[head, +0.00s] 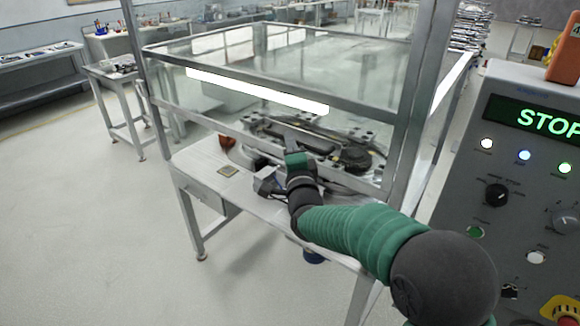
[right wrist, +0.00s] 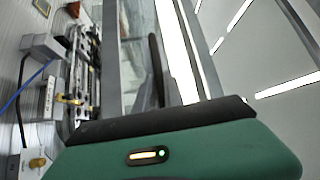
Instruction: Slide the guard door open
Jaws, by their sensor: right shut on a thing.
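The guard door (head: 215,126) is a clear panel with a grey metal lower rail on the near side of a metal-framed enclosure. My right gripper (head: 293,150) is at this rail, near its middle, with its green and black wrist in front. It is shut on the guard door; the exact grip point is small and partly hidden by the wrist. In the right wrist view, dark fingers (right wrist: 157,72) reach forward beside the grey rail (right wrist: 110,60). How far the door stands open I cannot tell. My left gripper is not in view.
A control panel (head: 505,150) reading STOP stands close at the right. The white table (head: 205,160) under the enclosure carries a ring track (head: 350,158) and small parts along its front. A side table (head: 112,72) stands at the left. The floor at the left front is clear.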

